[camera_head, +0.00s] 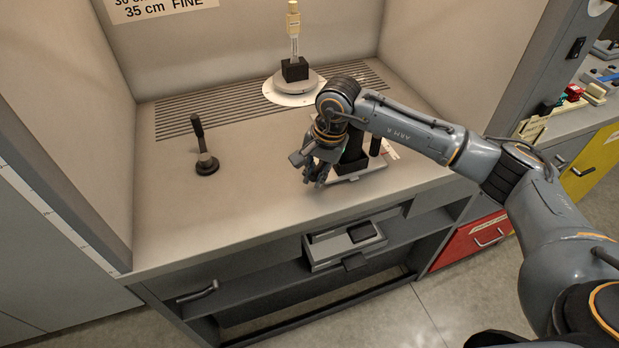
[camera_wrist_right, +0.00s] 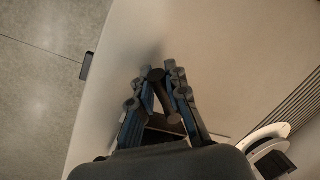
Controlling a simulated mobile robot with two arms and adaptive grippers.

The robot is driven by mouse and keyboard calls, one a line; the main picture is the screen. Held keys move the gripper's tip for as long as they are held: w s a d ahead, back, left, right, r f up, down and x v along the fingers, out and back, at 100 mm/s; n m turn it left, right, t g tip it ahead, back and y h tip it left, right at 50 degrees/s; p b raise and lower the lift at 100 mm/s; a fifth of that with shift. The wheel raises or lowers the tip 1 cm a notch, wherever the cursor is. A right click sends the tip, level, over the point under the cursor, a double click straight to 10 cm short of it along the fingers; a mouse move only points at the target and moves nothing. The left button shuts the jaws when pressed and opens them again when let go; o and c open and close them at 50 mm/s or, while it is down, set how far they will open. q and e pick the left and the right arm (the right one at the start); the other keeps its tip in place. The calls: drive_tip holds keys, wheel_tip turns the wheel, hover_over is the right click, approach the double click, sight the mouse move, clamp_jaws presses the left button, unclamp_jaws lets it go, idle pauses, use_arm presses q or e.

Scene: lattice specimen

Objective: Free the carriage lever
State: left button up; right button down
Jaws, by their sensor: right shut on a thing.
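My right gripper (camera_head: 317,176) is over the bench top inside the hood, beside a small carriage with a dark body and a pale base plate (camera_head: 362,174). In the right wrist view my right gripper (camera_wrist_right: 157,78) is shut on a dark round-ended bar (camera_wrist_right: 162,95), which looks like the carriage lever. The bar lies slanted between the two fingers, and its lower end runs down to the carriage. The head view hides the bar behind the fingers and wrist. A dark upright post (camera_head: 375,146) stands at the carriage's right side. My left gripper is not in view.
A black stick on a round base (camera_head: 205,165) stands on the left of the bench. At the back, a pale round disc (camera_head: 290,91) bears a black block with a clear, yellow-topped specimen. A grey box (camera_head: 345,245) sits below the front edge. The middle left bench is clear.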

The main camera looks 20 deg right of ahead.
drive_tip(key=shift+d+r+n, duration=0.1)
drive_tip(key=shift+d+n, duration=0.1)
drive_tip(key=shift+n, duration=0.1)
drive_tip(key=shift+s+d+f+n+b, duration=0.15)
drive_tip(key=shift+d+f+n+b, duration=0.15)
drive_tip(key=shift+n+b, duration=0.5)
drive_tip(key=shift+s+d+n+b, duration=0.1)
drive_tip(key=shift+d+n+b, duration=0.2)
drive_tip(key=shift+n+b, duration=0.1)
drive_tip(key=shift+s+d+r+n+g, duration=0.2)
drive_tip(key=shift+r+n+g, duration=0.1)
drive_tip(key=shift+n, duration=0.2)
drive_tip(key=c, duration=1.3)
unclamp_jaws()
drive_tip(key=shift+o, duration=0.2)
